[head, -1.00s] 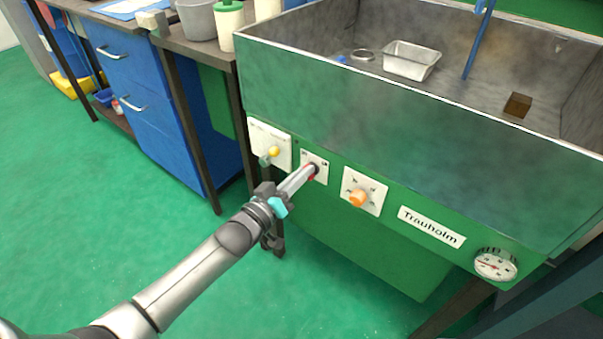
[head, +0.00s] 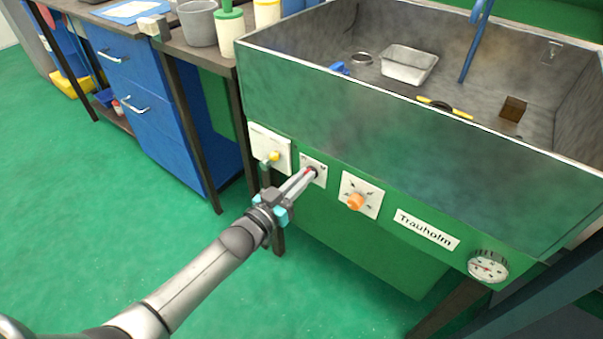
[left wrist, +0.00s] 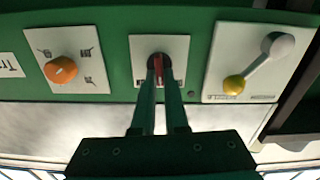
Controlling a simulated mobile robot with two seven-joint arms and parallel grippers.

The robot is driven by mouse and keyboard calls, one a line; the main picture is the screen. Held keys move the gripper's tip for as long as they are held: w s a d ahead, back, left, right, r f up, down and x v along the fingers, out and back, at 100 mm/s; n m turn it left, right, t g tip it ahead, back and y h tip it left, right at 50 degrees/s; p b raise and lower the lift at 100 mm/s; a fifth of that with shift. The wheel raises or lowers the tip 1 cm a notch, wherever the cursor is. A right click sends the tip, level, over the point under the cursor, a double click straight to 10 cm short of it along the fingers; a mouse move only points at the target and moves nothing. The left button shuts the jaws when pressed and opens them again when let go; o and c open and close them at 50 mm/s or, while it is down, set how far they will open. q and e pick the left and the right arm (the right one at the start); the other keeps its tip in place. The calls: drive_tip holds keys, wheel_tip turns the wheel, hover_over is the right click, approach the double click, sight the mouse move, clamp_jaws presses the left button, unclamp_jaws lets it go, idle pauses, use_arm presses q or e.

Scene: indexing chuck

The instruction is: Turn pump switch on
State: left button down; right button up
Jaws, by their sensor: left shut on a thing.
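The pump switch is a small red knob (left wrist: 163,66) on a white plate (left wrist: 178,48), between two other controls on the green front panel. In the head view this plate (head: 320,171) sits under the sink's front wall. My left gripper (left wrist: 160,72) has its two fingers around the red knob and is shut on it. In the head view my left gripper (head: 308,175) reaches the plate from the lower left, and its fingertips hide most of the knob. The marks on the plate are too small to read. My right gripper is not in view.
A lever with a yellow ball (left wrist: 234,85) and an orange dial (left wrist: 61,70) flank the switch closely. A gauge (head: 488,266) is at the panel's right. The steel sink (head: 400,130) stands above. The green floor at left is clear.

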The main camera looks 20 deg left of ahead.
use_arm(q)
drive_tip(key=shift+s+d+m+p, duration=0.1)
drive_tip(key=shift+m+p, duration=0.15)
drive_tip(key=shift+m, duration=0.95)
drive_tip(key=shift+w+d+m+p, duration=0.1)
drive_tip(key=shift+m+p, duration=0.15)
drive_tip(key=shift+m, duration=0.95)
drive_tip(key=shift+s+d+m+p, duration=0.1)
drive_tip(key=shift+m+p, duration=0.15)
drive_tip(key=shift+m, duration=0.95)
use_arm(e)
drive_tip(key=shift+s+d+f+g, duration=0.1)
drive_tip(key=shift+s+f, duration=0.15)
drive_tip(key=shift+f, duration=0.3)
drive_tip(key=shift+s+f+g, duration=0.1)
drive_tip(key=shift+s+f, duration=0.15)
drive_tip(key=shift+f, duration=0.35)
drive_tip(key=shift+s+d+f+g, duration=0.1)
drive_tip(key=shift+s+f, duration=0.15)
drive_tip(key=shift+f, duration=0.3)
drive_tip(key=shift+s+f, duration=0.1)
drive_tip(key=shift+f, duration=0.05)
use_arm(q)
drive_tip(key=c, duration=0.9)
unclamp_jaws()
drive_tip(key=shift+c, duration=0.2)
